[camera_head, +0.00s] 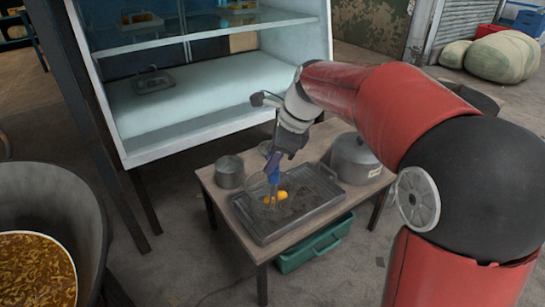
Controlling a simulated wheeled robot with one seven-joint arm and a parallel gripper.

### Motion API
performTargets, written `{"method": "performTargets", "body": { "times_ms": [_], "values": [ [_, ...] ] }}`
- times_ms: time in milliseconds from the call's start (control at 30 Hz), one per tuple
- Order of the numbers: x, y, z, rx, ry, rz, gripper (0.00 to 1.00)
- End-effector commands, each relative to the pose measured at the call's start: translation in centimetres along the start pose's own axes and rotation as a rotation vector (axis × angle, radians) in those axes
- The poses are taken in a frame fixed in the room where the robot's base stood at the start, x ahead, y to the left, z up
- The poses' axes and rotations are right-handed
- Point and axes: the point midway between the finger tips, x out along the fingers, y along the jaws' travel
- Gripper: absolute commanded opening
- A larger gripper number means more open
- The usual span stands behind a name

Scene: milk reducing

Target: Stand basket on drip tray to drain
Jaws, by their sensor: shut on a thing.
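My gripper (274,172) points down over the drip tray and is shut on the handle of the basket (257,186). The basket is a fine wire mesh that is hard to make out. Orange-yellow food pieces (276,198) show at it. The drip tray (240,216) is a dark grey rectangular metal tray on the small wooden table. The basket is over the tray's left part. I cannot tell whether its bottom touches the tray. The gripper fingers and basket handle are partly hidden by the wrist.
A grey pot (229,172) stands behind the tray at left, a lidded pot (355,158) at right. The wooden table (232,235) is mostly full. A glass-shelved cabinet (190,110) stands behind. A large pan of brownish liquid (35,270) is at far left. A green crate (315,245) sits below the table.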

Motion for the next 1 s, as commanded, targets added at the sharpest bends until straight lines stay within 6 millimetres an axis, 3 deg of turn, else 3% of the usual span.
{"method": "performTargets", "body": {
  "times_ms": [400, 433, 600, 867, 1000],
  "values": [
    [0.6, 0.0, -0.2, -0.001, -0.001, -0.002, 0.03],
    [0.6, 0.0, -0.2, -0.001, -0.001, -0.002, 0.32],
    [0.6, 0.0, -0.2, -0.001, 0.000, -0.001, 0.54],
    [0.7, 0.1, -0.3, 0.001, 0.001, 0.002, 0.54],
    [-0.6, 0.0, -0.2, 0.001, 0.000, -0.001, 0.54]
  ]
}}
